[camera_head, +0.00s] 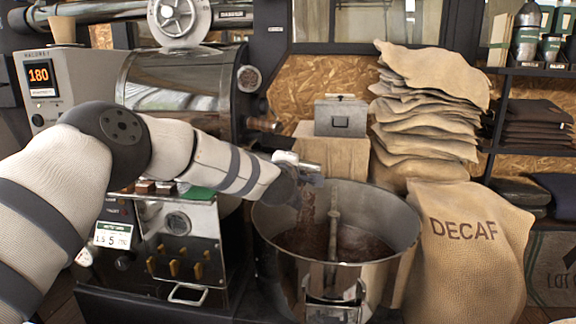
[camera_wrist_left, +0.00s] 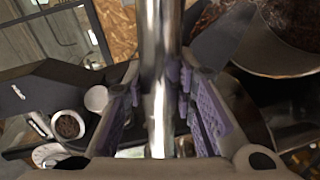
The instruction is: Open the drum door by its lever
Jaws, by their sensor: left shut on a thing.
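The roaster drum (camera_head: 180,75) is a shiny dark cylinder at the upper left in the head view. My left arm crosses in front of it, and my left gripper (camera_head: 308,172) is above the left rim of the round cooling bin (camera_head: 400,232). In the left wrist view, the purple-padded fingers of the left gripper (camera_wrist_left: 165,105) are shut on a shiny metal bar, the lever (camera_wrist_left: 158,50). The drum door is hidden behind my arm. A brown column of beans (camera_head: 307,212) shows just below the gripper, over the bin. My right gripper is not in view.
Brown beans (camera_head: 362,243) lie in the bin around an upright stirring post (camera_head: 334,222). A DECAF sack (camera_head: 465,255) stands close to its right. A grey metal box (camera_head: 340,117) sits on a wooden block behind, beside stacked sacks (camera_head: 425,110). A control panel reads 180 (camera_head: 40,75).

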